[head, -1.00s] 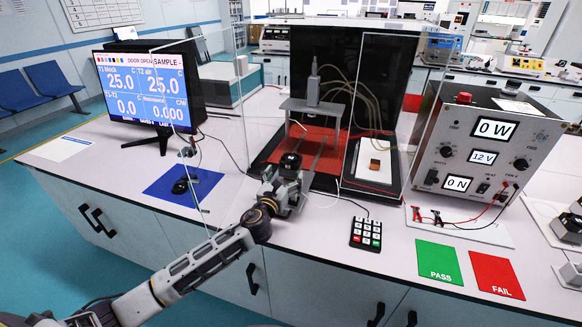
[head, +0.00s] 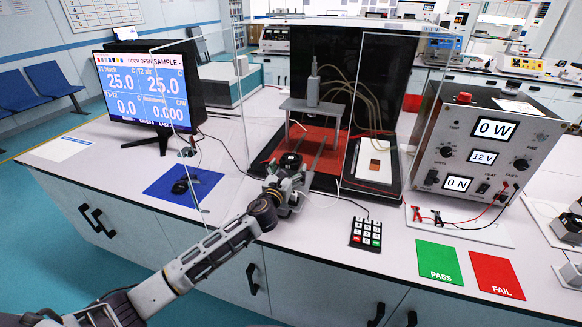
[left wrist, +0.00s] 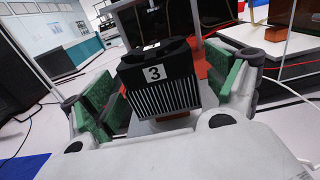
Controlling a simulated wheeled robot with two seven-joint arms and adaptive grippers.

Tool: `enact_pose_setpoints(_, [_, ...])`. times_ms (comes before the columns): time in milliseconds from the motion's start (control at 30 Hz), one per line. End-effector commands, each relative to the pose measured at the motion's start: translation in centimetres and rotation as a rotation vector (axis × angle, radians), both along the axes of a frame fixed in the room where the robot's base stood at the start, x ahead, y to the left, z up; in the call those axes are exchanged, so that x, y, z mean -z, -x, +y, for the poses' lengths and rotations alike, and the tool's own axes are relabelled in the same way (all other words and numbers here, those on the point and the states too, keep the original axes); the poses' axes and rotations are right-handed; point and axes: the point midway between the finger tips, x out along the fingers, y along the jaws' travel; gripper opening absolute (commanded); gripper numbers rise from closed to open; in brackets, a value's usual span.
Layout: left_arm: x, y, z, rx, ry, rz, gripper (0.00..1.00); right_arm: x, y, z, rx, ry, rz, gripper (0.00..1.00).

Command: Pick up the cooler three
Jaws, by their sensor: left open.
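Cooler three is a black finned block with a white "3" label. It sits in the middle of the left wrist view (left wrist: 160,82) and shows as a small dark shape at the front of the tester in the head view (head: 290,161). My left gripper (head: 288,178) is at the cooler's near side. In the left wrist view my left gripper (left wrist: 168,88) is open, with green pads on either side of the cooler and gaps visible. My right gripper is not in view.
The tester's clear enclosure and metal bridge (head: 312,106) stand behind the cooler. A white plate with a copper-coloured square (head: 375,165) is to the right. A keypad (head: 366,233), PASS mat (head: 439,262) and FAIL mat (head: 497,275) lie on the bench. A blue mat (head: 184,186) is left.

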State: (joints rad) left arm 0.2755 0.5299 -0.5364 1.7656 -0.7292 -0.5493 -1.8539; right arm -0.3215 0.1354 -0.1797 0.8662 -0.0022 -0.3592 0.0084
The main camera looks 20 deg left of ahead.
Motion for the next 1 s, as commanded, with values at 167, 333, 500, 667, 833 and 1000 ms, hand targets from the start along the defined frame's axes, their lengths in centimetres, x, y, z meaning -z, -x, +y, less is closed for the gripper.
enact_pose_setpoints(167, [-0.1, -1.7, 0.0, -0.002, 0.0, 0.0, 0.88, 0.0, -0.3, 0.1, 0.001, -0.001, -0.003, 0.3])
enact_pose_setpoints(333, [0.0, -2.6, -0.1, -0.001, 0.001, 0.0, 0.88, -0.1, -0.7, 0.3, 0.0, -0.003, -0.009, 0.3])
enact_pose_setpoints(500, [0.0, -2.8, -0.1, -0.001, 0.0, 0.001, 0.88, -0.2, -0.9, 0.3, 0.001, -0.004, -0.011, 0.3])
enact_pose_setpoints(667, [0.0, -2.8, -0.1, -0.001, 0.0, 0.001, 0.88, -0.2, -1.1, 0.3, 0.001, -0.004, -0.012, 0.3])
enact_pose_setpoints(833, [0.0, -2.8, -0.1, -0.001, 0.0, 0.001, 0.88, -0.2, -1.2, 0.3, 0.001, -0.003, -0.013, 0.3])
enact_pose_setpoints(1000, [0.0, -2.8, -0.1, -0.001, -0.001, 0.001, 0.69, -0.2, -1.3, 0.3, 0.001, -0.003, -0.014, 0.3])
